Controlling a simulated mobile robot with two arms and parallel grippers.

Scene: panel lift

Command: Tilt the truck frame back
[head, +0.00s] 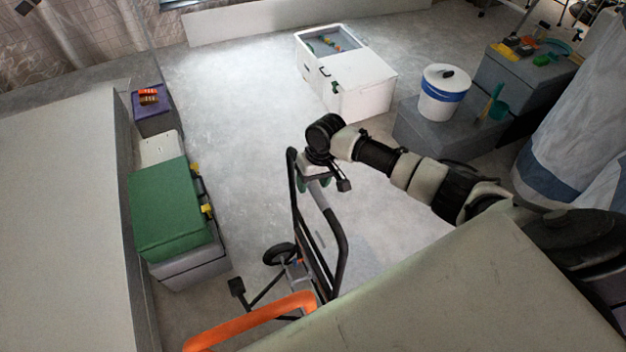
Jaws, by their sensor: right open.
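The black tubular truck frame (342,248) stands in the lower middle of the head view. A dark wheel (280,254) and thin black legs show at its lower left. An orange bar (250,321) crosses near its lower end. My right arm reaches in from the right, and my right gripper (324,184) is open at the top end of the frame. Its fingers look to be on either side of the top tube; I cannot tell whether they touch it. The lower part of the frame is partly hidden by a large pale panel (450,290). My left gripper is not in view.
A green box (168,209) on a grey case stands at the left beside a long pale surface (60,220). A white cabinet (362,90) stands at the back. A white bucket (440,108) sits on a grey block at the right. The concrete floor between is clear.

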